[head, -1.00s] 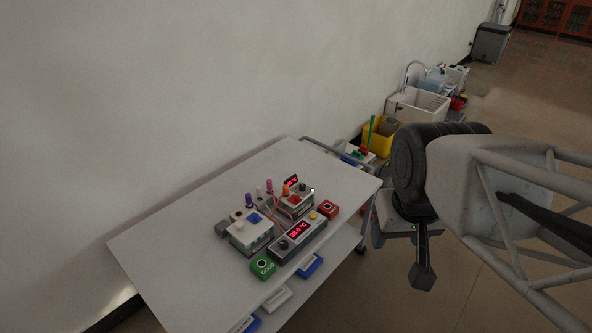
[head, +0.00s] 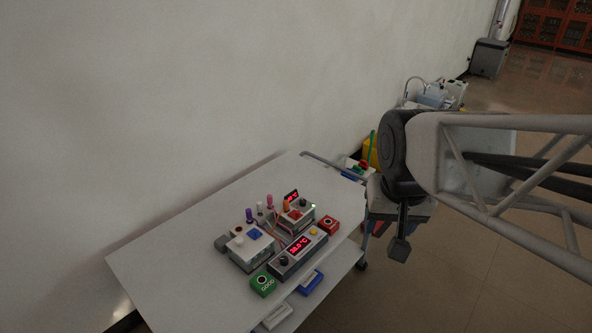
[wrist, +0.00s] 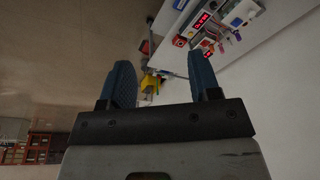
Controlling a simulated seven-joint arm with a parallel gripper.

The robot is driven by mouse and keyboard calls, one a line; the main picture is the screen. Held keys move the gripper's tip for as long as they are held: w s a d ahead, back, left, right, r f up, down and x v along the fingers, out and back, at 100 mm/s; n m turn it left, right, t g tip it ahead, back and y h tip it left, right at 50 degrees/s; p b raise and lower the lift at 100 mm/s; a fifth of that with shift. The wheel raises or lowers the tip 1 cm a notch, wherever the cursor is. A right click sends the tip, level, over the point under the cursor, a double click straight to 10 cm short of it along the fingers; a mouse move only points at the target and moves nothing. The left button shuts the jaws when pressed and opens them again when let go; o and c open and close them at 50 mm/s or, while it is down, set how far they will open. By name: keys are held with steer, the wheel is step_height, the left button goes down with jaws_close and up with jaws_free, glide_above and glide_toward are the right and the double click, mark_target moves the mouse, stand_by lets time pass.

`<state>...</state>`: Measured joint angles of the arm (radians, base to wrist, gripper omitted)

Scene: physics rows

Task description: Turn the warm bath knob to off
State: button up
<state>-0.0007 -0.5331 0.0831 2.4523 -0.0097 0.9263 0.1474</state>
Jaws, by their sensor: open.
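A grey box (head: 297,254) on the white table (head: 180,268) has a red lit display reading about 38 °C and a black knob (head: 284,261) at its left end. Behind it, a second unit (head: 294,215) has a small red display and a dark knob (head: 303,202). I cannot tell which knob is the warm bath's, nor read their settings. Both displays also show in the wrist view, where the front box (wrist: 203,22) is near the top. My gripper (wrist: 163,78) is open and empty, right of the table, apart from both knobs. Its fingertips are partly hidden in the head view.
A green block (head: 263,284) and a red block (head: 328,225) flank the grey box. A white unit (head: 250,248) and several coloured-top items with wires stand close behind. Blue and white items lie on a lower shelf. The table's left part is clear; a wall runs behind it.

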steer(key=w+a+f+m, duration=0.15)
steer(key=w+m, duration=0.25)
steer(key=w, duration=1.4)
steer(key=m+g, duration=0.2)
steer(key=m, duration=1)
glide_above(303, 200)
steer(key=f, duration=3.5)
steer(key=shift+s+f, duration=0.2)
steer(key=shift+s, duration=0.2)
steer(key=shift+w+f, duration=0.25)
steer(key=shift+f, duration=0.3)
steer(key=shift+f, duration=3.9)
steer(key=shift+c, duration=0.3)
